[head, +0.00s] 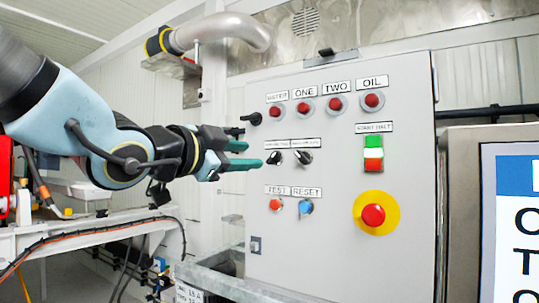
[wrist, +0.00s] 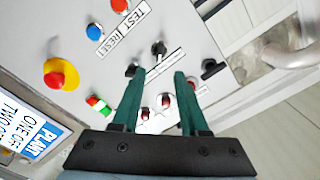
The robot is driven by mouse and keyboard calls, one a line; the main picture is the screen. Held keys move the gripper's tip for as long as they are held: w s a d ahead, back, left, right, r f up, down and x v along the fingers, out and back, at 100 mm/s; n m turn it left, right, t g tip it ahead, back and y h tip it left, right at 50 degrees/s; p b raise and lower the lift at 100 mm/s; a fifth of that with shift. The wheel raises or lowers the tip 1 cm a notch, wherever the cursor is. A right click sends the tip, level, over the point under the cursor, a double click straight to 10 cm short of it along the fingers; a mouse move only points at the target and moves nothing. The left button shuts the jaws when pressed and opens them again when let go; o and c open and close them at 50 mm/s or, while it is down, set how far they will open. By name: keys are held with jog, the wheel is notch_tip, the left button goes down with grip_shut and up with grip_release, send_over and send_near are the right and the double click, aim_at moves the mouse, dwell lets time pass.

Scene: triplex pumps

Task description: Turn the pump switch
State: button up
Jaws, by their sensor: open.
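Two black rotary switches sit mid-panel on the grey control box. In the head view the left switch (head: 275,158) is tilted and the right switch (head: 303,157) is beside it; their labels are too small to read, so I cannot tell which one is the pump switch. My gripper (head: 253,155) is open and empty, with its green fingers pointing at the left switch. In the wrist view my gripper (wrist: 158,72) has the left switch (wrist: 158,48) just beyond the gap between its fingertips. The right switch (wrist: 131,70) is close to the left fingertip. Contact cannot be told.
A row of red lamps (head: 335,103) is above the switches, with red and blue knobs (head: 306,207) below. A black handle (head: 252,118) juts from the box's left side, near my gripper. A red emergency stop (head: 373,215) and green-red button (head: 374,153) are at right.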

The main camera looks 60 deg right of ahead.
aim_at(272, 156)
jog(key=d+p, duration=0.3)
jog(key=d, duration=0.6)
grip_shut()
dwell(0.5)
